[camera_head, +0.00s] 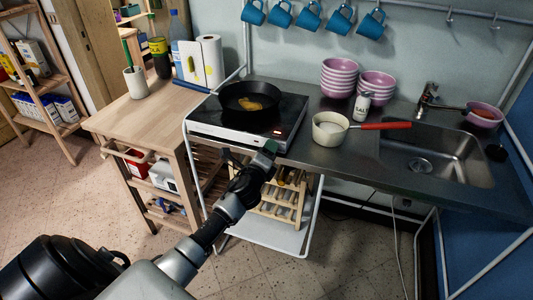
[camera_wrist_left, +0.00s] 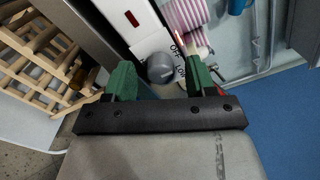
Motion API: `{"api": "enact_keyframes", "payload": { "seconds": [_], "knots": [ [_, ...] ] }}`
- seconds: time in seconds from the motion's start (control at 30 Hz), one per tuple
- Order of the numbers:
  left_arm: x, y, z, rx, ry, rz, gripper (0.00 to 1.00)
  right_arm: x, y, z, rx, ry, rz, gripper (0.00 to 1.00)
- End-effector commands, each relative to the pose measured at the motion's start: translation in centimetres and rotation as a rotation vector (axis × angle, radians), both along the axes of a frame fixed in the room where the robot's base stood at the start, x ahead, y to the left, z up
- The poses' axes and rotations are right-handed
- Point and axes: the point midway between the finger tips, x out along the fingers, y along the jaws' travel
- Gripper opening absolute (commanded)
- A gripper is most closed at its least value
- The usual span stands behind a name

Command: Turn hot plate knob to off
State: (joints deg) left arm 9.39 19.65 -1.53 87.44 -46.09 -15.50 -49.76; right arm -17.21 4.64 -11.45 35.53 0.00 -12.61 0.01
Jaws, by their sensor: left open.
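The hot plate (camera_head: 284,128) is a white-edged unit with a black top on the metal counter. A black frying pan (camera_head: 250,97) with yellow-brown food stands on it. A small red indicator (camera_wrist_left: 132,18) shows on the panel. My left gripper (camera_wrist_left: 160,78) is open, and its green fingers show on either side of the knob; contact cannot be told. In the head view my left gripper (camera_head: 266,152) is at the hot plate's front and hides the knob. My right gripper is not in view.
A white saucepan with a red handle (camera_head: 385,126) stands right of the hot plate, near a salt shaker (camera_head: 362,106), pink bowls (camera_head: 338,78) and a sink (camera_head: 435,158). A wooden cart (camera_head: 145,113) is at left. A wooden rack (camera_head: 283,203) sits below the counter.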

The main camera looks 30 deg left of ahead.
Motion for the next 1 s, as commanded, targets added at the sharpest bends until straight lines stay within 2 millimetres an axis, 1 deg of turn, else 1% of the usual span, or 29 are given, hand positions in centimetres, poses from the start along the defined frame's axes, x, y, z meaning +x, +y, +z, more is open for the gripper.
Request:
{"api": "enact_keyframes", "payload": {
  "seconds": [0.07,0.17,0.27,0.5,0.6,0.7,0.83,1.0],
  "knots": [
    [-0.2,0.0,0.0,0.001,0.0,0.0,0.56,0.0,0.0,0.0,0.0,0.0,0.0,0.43],
    [-0.9,-0.2,-0.1,0.0,0.002,0.0,0.56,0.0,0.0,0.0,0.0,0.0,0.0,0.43],
    [-2.4,-0.6,-0.1,0.001,0.002,-0.001,0.56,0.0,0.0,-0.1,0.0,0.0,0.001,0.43],
    [-7.0,-1.7,-0.3,-0.001,0.002,0.0,0.56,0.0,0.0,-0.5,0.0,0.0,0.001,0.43],
    [-8.6,-2.0,-0.2,-0.001,0.002,0.0,0.56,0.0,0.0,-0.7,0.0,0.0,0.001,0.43],
    [-9.7,-2.3,-0.2,0.0,0.001,0.0,0.56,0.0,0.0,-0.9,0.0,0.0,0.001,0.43],
    [-10.4,-2.5,-0.1,0.0,0.001,0.0,0.56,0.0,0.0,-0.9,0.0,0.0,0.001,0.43],
    [-10.5,-2.5,0.0,0.0,0.0,0.001,0.56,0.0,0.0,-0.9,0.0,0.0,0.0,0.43]
  ]
}}
